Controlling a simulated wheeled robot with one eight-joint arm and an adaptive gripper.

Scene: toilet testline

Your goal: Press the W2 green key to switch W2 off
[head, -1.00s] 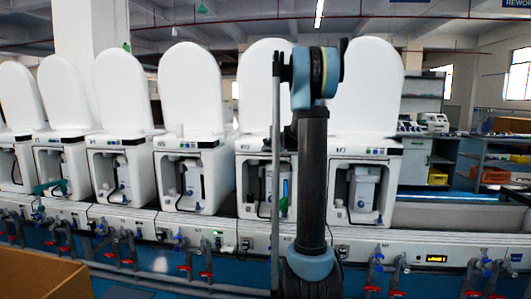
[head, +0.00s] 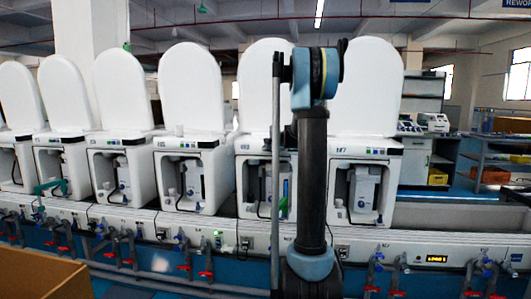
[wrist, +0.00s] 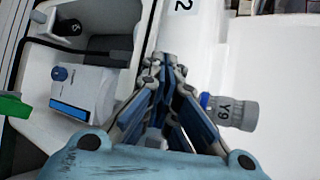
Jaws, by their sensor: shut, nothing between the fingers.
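My gripper (wrist: 165,65) shows in the wrist view with its fingers drawn together and nothing between them. Its tips are in front of a white panel with a dark "2" label (wrist: 180,6) at the top edge. A grey ribbed knob (wrist: 235,112) with a blue collar stands right of the fingers. I cannot make out a W2 green key for certain. A green piece (wrist: 12,105) is cut off at the left edge. In the head view, my arm stands in front of the row and the gripper cannot be seen. Small green lights (head: 217,234) show on the lower rail.
White toilets (head: 190,170) with raised lids stand in a row on a bench. Blue and red valves (head: 205,262) line the pipes below. A cardboard box (head: 40,272) is at the lower left. In the wrist view, an open bay (wrist: 85,85) lies left of the fingers.

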